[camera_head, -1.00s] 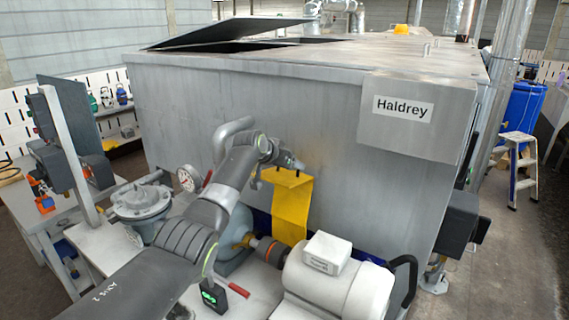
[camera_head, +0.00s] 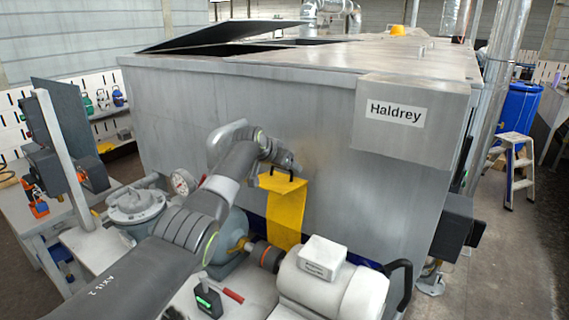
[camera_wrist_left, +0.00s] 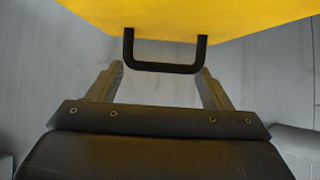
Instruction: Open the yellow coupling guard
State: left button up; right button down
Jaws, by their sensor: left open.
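The yellow coupling guard (camera_head: 286,215) stands raised against the grey tank side, and the orange and dark shaft coupling (camera_head: 264,256) shows uncovered below it. The guard's black handle (camera_head: 282,174) is at its upper edge. My left gripper (camera_head: 296,166) is close to the handle, at the guard's top. In the left wrist view the yellow guard (camera_wrist_left: 190,16) fills the top, and its black handle (camera_wrist_left: 165,68) hangs between the spread fingertips of my left gripper (camera_wrist_left: 160,78). The fingers are open, with gaps on both sides of the handle. My right gripper is not in view.
A white motor housing (camera_head: 330,288) stands right of the coupling, and a grey pump (camera_head: 228,242) left of it. A pressure gauge (camera_head: 181,183) and pipe flange (camera_head: 138,205) are further left. The big grey tank (camera_head: 250,110) closes off the back.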

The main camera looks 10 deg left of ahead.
pick_arm(q)
jog(key=shift+o, duration=0.4)
jog(key=shift+w, duration=0.1)
jog(key=shift+b+v, duration=0.35)
jog(key=shift+v, duration=0.85)
jog(key=b+v, duration=0.5)
jog(key=v, duration=1)
jog(key=shift+f, duration=0.1)
